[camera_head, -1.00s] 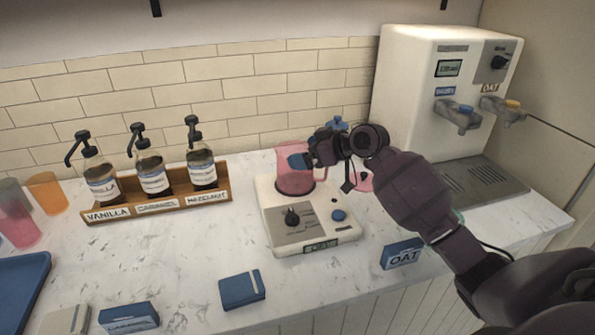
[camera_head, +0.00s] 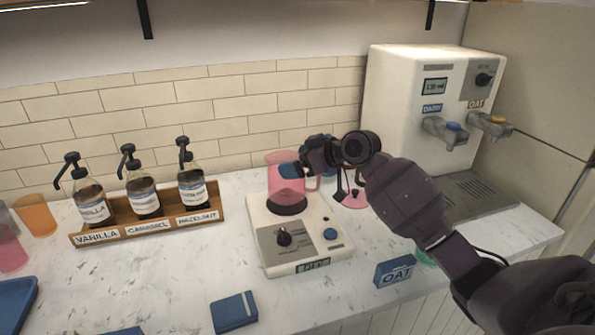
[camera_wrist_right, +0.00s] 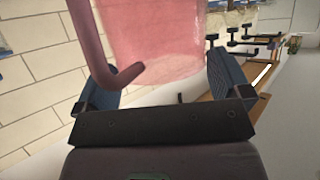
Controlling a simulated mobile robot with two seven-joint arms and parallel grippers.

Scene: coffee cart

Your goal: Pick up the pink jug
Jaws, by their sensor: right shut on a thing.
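The pink jug (camera_head: 285,178) is see-through with a side handle. It is upright over the dark round plate of the white blender-like base (camera_head: 262,248), and seems raised a little off it. My right gripper (camera_head: 303,170) reaches in from the right and is shut on the jug at its handle side; the arm hides part of the handle. In the right wrist view the jug (camera_wrist_right: 160,35) and its handle show between the two blue finger pads. My left gripper is not in view.
A white milk dispenser (camera_head: 405,85) stands at the back right, with a drip tray below. A syrup rack (camera_head: 150,228) with bottles is to the left. A blue OAT box (camera_head: 395,272) and another blue box (camera_head: 234,312) lie in front. Orange cup (camera_head: 36,215) far left.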

